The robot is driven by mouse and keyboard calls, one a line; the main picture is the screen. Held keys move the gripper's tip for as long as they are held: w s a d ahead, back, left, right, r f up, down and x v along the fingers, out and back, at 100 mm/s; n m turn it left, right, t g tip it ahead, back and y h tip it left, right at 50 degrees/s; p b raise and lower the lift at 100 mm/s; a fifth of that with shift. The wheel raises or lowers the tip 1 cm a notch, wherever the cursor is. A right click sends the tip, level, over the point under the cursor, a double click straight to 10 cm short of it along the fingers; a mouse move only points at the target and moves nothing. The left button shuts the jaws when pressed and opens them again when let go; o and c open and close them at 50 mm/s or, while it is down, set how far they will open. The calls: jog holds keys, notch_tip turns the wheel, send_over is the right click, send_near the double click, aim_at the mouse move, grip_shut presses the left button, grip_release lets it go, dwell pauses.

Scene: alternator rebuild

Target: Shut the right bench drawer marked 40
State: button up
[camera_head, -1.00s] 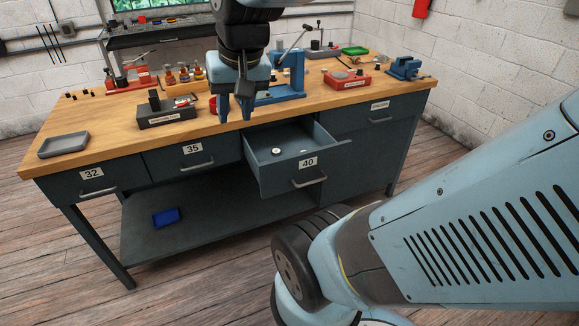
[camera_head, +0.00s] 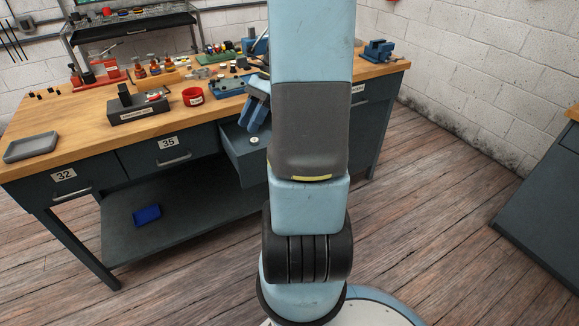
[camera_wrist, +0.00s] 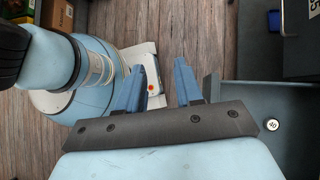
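The right bench drawer (camera_head: 241,149) stands pulled out from the bench in the head view. My arm hides its front, its handle and the 40 mark. Its grey inside also shows at the right of the wrist view (camera_wrist: 296,112), with a small round part (camera_wrist: 271,125) lying in it. My gripper (camera_head: 254,118) shows beside my arm at the drawer, partly hidden.
Drawer 35 (camera_head: 172,155) and drawer 32 (camera_head: 70,188) are shut. A grey tray (camera_head: 30,147), a red cup (camera_head: 193,96) and a blue vise (camera_head: 378,51) stand on the bench top. A blue bin (camera_head: 147,214) lies on the lower shelf. Floor is free before the bench.

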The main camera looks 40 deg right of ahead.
jog(key=s+d+f+m+t+y, duration=0.1)
jog(key=s+d+f+m+t, duration=0.3)
jog(key=d+f+m+t, duration=0.4)
jog(key=s+d+f+m+t+y, duration=0.1)
jog(key=s+d+f+m+t, duration=0.2)
jog(key=d+f+m, duration=0.6)
jog(key=s+d+f+m+t, duration=0.4)
jog(key=d+f+m+t, duration=0.15)
jog(key=f+m, duration=0.55)
jog(key=shift+n+t, duration=0.25)
jog(key=shift+n, duration=0.15)
jog(key=x, duration=0.9)
jog(key=f+x, duration=0.1)
jog(key=x, duration=0.3)
jog(key=shift+w+a+f, duration=0.1)
jog(key=shift+w+a, duration=0.1)
jog(key=shift+a, duration=0.35)
jog(key=shift+c, duration=0.3)
grip_shut()
